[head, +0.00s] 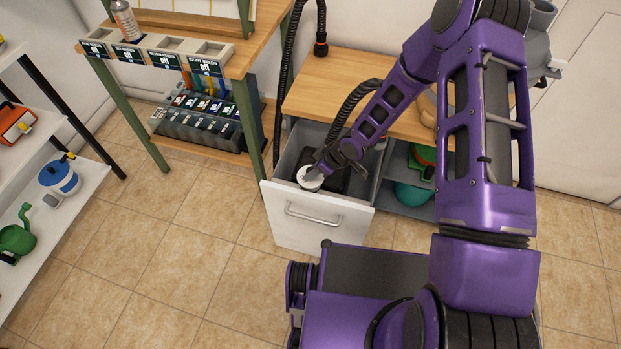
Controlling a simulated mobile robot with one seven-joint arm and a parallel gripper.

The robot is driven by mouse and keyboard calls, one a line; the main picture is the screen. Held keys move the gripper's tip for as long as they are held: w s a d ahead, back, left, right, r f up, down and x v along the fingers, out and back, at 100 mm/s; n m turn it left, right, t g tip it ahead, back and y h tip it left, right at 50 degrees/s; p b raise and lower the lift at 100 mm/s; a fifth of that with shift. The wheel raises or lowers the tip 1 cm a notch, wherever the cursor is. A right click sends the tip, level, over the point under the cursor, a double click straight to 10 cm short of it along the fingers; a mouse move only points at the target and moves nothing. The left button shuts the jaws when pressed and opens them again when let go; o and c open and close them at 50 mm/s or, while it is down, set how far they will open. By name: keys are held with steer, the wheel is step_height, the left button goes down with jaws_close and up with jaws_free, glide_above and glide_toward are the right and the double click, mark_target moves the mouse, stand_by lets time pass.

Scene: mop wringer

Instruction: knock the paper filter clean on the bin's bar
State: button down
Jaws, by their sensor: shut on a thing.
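The paper filter (311,179) looks like a small white round piece at the end of my purple arm. My gripper (314,170) is shut on it, though the fingers are small and partly hidden by the wrist. The filter is over the open white-fronted drawer bin (296,226), near its front left part. Black material (337,180) shows inside the bin beside the filter. I cannot make out the bar, or whether the filter touches anything.
A compartment with a teal bowl (411,194) is to the right. A wooden bench (262,60) and white shelves (75,190) stand left. Tiled floor between is clear.

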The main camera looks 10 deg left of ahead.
steer(key=shift+r+p, duration=2.7)
steer(key=shift+r, duration=0.85)
